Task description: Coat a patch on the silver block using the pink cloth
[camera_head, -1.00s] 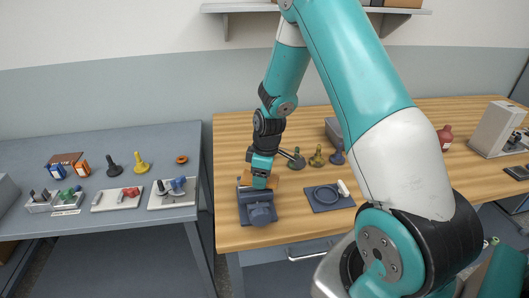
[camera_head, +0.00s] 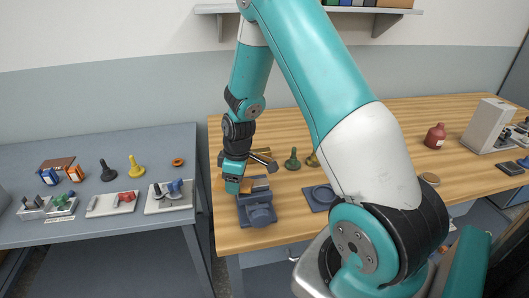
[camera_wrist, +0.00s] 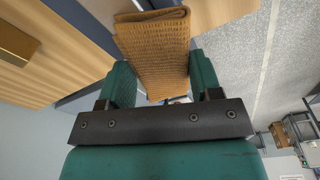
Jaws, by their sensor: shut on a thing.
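My gripper (camera_head: 232,190) points down at the left edge of the wooden table, beside the dark blue vise (camera_head: 257,214). In the wrist view its green fingers (camera_wrist: 161,75) are shut on a folded, ribbed orange-brown cloth (camera_wrist: 155,48); I see no pink cloth. In the head view only a little orange of the cloth (camera_head: 246,186) shows beside the fingers. A small greyish block (camera_head: 261,183), likely the silver block, sits at the vise's jaws, just right of my gripper. Its patch cannot be made out, nor whether the cloth touches it.
A brass-coloured bar (camera_head: 262,151) lies behind my gripper; a green knobbed piece (camera_head: 292,160) stands to its right. A dark blue plate with a ring (camera_head: 320,196) lies right of the vise. A grey table (camera_head: 110,205) with small parts stands left, across a narrow gap.

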